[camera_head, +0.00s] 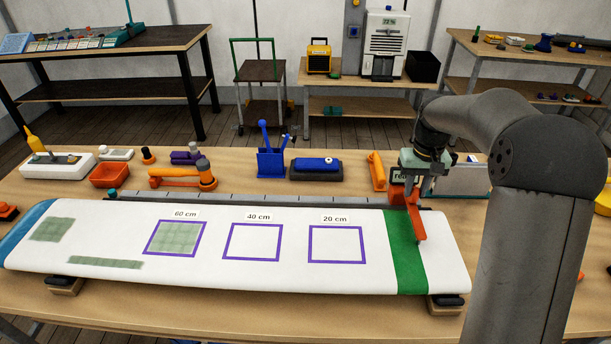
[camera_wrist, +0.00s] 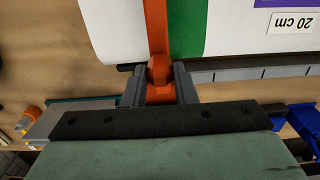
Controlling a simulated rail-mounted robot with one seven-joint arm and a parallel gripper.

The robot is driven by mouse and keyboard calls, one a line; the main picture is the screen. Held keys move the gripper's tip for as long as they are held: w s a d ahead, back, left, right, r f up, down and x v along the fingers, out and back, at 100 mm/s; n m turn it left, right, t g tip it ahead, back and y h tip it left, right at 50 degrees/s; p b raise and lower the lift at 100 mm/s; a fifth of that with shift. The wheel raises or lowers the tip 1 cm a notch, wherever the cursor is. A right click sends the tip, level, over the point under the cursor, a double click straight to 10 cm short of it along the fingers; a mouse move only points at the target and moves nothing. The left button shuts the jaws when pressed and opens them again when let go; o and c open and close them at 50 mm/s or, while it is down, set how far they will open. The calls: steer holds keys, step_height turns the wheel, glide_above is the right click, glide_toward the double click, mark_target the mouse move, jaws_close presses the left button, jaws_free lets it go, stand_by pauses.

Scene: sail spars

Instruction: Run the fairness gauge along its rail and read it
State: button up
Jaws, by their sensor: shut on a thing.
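The orange-red fairness gauge (camera_head: 415,218) is at the right end of the grey rail (camera_head: 255,199), its arm reaching over the green band of the white wing-like panel (camera_head: 280,270). My gripper (camera_head: 408,180) is shut on the gauge. In the wrist view, both fingers of my gripper (camera_wrist: 160,88) close around the orange gauge (camera_wrist: 158,62). The rail (camera_wrist: 250,72) with dark tick marks runs off to the right there. The panel has purple squares labelled 60, 40 and 20 cm; the 60 cm one holds a greenish patch (camera_head: 176,238).
Behind the rail stand an orange clamp-like tool (camera_head: 185,177), a blue holder (camera_head: 271,162), a blue block on a dark base (camera_head: 316,168) and an orange-handled tool (camera_head: 377,171). The panel rests on supports (camera_head: 66,285). Above the panel, left of my gripper, is clear.

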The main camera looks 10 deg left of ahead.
steer(key=s+a, duration=0.3)
steer(key=a, duration=1.6)
steer(key=shift+a+r, duration=0.2)
steer(key=shift+a, duration=0.15)
stand_by(0.8)
steer(key=shift+a, duration=0.1)
steer(key=s+a+p, duration=0.3)
steer(key=a+p, duration=0.2)
steer(key=a, duration=1.4)
steer(key=shift+a, duration=0.3)
stand_by(0.9)
steer(key=shift+s+a, duration=0.1)
